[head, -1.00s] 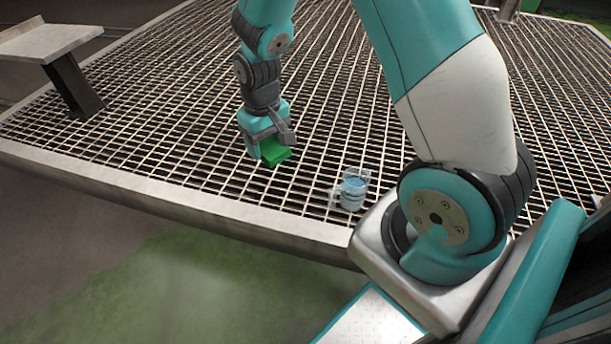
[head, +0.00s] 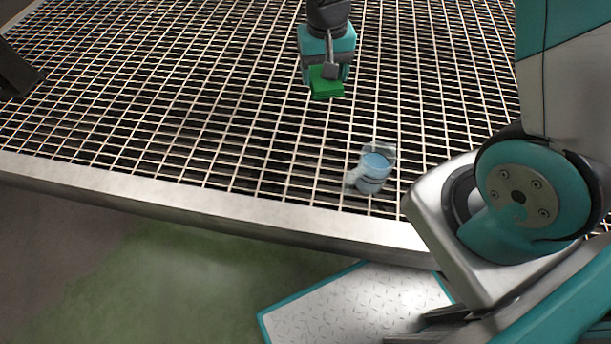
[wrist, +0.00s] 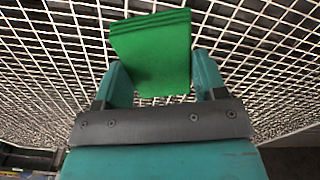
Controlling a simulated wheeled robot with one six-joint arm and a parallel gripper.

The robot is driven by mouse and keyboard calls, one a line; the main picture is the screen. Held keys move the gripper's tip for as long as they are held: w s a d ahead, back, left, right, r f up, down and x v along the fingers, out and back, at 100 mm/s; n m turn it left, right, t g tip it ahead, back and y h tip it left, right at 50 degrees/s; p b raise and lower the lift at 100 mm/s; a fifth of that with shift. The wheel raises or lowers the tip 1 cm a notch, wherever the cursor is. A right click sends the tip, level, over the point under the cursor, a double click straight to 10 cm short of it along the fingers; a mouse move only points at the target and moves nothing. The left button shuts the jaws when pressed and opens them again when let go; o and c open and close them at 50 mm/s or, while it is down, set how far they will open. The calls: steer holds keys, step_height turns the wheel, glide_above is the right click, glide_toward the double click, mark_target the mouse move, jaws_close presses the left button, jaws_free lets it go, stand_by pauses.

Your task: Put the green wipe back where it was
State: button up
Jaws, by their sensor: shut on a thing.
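The green wipe (head: 325,84) is a small folded green cloth block. My gripper (head: 327,72) is shut on it, above the metal grating (head: 215,165) in the upper middle of the head view. In the wrist view the wipe (wrist: 153,50) stands out beyond the fingers of my gripper (wrist: 160,85), with the grating behind it. I cannot tell how far the wipe is above the grating.
A pale metal rim (head: 200,207) borders the grating. The grating left of the jug is bare.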

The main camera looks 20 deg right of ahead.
mark_target(302, 169)
steer(key=s+a+f+m+b, duration=0.1)
steer(key=a+f+m+b, duration=0.3)
steer(key=a+f+b, duration=0.35)
steer(key=f+b, duration=0.4)
steer(key=f, duration=0.2)
steer(key=d+f+b, duration=0.1)
steer(key=f+b, duration=0.2)
steer(key=f, duration=0.4)
steer(key=f+b, duration=0.4)
steer(key=f, duration=0.3)
steer(key=shift+s+d+f+b, duration=0.15)
steer(key=shift+d+b, duration=0.15)
steer(key=shift+d, duration=0.1)
steer(key=o, duration=0.8)
steer(key=shift+o, duration=0.2)
